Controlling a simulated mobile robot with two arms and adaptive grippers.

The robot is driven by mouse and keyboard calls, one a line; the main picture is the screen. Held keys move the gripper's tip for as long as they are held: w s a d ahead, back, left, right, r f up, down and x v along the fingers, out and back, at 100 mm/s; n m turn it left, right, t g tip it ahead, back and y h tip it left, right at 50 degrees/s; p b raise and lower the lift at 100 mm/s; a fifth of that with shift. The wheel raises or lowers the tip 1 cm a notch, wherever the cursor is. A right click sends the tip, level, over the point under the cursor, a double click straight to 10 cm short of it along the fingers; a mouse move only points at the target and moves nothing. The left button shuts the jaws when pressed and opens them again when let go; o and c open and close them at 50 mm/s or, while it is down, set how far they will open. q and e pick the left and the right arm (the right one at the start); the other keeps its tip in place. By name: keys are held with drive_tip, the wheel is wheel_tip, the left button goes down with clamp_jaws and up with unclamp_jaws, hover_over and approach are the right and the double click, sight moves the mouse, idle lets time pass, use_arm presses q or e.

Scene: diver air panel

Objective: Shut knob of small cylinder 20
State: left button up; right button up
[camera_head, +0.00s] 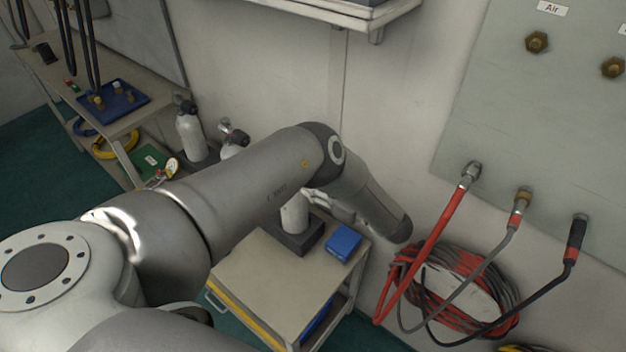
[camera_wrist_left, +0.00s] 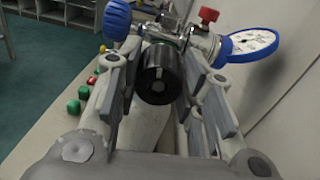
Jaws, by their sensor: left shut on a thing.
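A small white cylinder (camera_head: 294,214) stands upright in a dark base on a low cart; my arm hides its top. I cannot read a number on it. In the left wrist view, a black ribbed knob (camera_wrist_left: 158,80) on the cylinder's valve faces the camera. Behind it are metal fittings, a red knob (camera_wrist_left: 208,15) and a blue-rimmed gauge (camera_wrist_left: 248,45). My left gripper (camera_wrist_left: 160,88) has its fingers on both sides of the black knob and is shut on it. In the head view only part of this gripper (camera_head: 340,206) shows behind my arm.
A blue box (camera_head: 343,243) lies on the cart (camera_head: 262,285) beside the cylinder. Red and grey hoses (camera_head: 455,285) hang at the right wall. Two more cylinders (camera_head: 190,132) stand farther back. Small green and red items (camera_wrist_left: 72,110) lie left in the wrist view.

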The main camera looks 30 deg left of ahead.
use_arm(q)
drive_tip(key=m, duration=0.5)
drive_tip(key=shift+m+p, duration=0.3)
drive_tip(key=shift+p, duration=0.1)
drive_tip(key=m, duration=0.4)
drive_tip(key=shift+m, duration=0.3)
drive_tip(key=m, duration=0.5)
drive_tip(key=shift+f+m+t, duration=0.1)
drive_tip(key=shift+m+t, duration=0.2)
drive_tip(key=shift+s+m+t, duration=0.1)
drive_tip(key=shift+m+t, duration=0.3)
drive_tip(key=shift+m, duration=2.3)
